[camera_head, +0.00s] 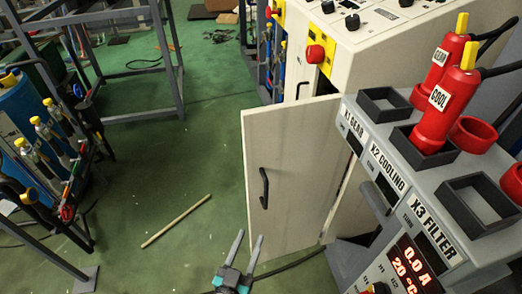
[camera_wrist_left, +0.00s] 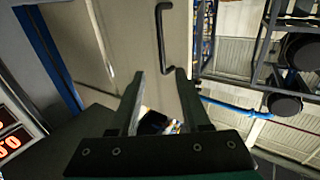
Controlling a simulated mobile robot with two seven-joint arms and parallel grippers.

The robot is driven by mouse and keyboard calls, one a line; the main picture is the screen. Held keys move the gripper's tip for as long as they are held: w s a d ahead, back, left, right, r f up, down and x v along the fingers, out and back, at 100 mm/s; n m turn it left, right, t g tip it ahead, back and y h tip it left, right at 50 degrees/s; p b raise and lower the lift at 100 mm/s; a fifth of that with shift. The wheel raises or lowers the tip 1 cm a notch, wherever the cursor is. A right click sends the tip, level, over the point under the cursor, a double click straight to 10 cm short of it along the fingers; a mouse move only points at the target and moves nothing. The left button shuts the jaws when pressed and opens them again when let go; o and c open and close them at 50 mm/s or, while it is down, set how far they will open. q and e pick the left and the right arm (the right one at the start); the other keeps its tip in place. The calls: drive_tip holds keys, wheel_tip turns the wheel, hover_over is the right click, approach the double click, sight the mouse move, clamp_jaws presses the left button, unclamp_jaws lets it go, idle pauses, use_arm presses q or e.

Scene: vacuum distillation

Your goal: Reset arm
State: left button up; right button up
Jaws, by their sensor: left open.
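My left gripper (camera_head: 245,247) is at the bottom middle of the head view, its two fingers apart with nothing between them. It is in front of the lower part of an open cream cabinet door (camera_head: 293,180) with a black handle (camera_head: 264,188). In the left wrist view the open fingers (camera_wrist_left: 161,88) point toward the same door (camera_wrist_left: 142,35), and its handle (camera_wrist_left: 165,45) shows above them. I cannot tell how far the fingers are from the door. My right gripper is not in view.
At right stands a grey panel (camera_head: 400,165) labelled X1 GEAR, X2 COOLING and X3 FILTER, with red plugs GEAR (camera_head: 441,66) and COOL (camera_head: 442,108). A wooden stick (camera_head: 176,221) lies on the green floor. Metal racks and a blue tank (camera_head: 22,115) stand at left.

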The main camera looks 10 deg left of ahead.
use_arm(q)
drive_tip(key=s+a+f+g+y, duration=0.15)
drive_tip(key=s+f+g, duration=0.3)
drive_tip(key=f, duration=0.45)
drive_tip(key=s+a+f+g, duration=0.25)
drive_tip(key=s+f, duration=0.35)
drive_tip(key=f, duration=0.3)
drive_tip(key=s+a+f+g, duration=0.2)
drive_tip(key=s+f+g, duration=0.1)
drive_tip(key=s, duration=0.4)
drive_tip(key=s+a+f+g+y, duration=0.1)
drive_tip(key=s+a+f+g, duration=0.2)
drive_tip(key=s, duration=0.4)
drive_tip(key=s+a+f+g+y, duration=0.1)
drive_tip(key=s+a+f+g, duration=0.1)
drive_tip(key=s, duration=0.5)
wheel_tip(320, 180, down, 2)
drive_tip(key=shift+a+f+g, duration=0.25)
drive_tip(key=shift+a+g, duration=0.15)
drive_tip(key=shift+g, duration=0.4)
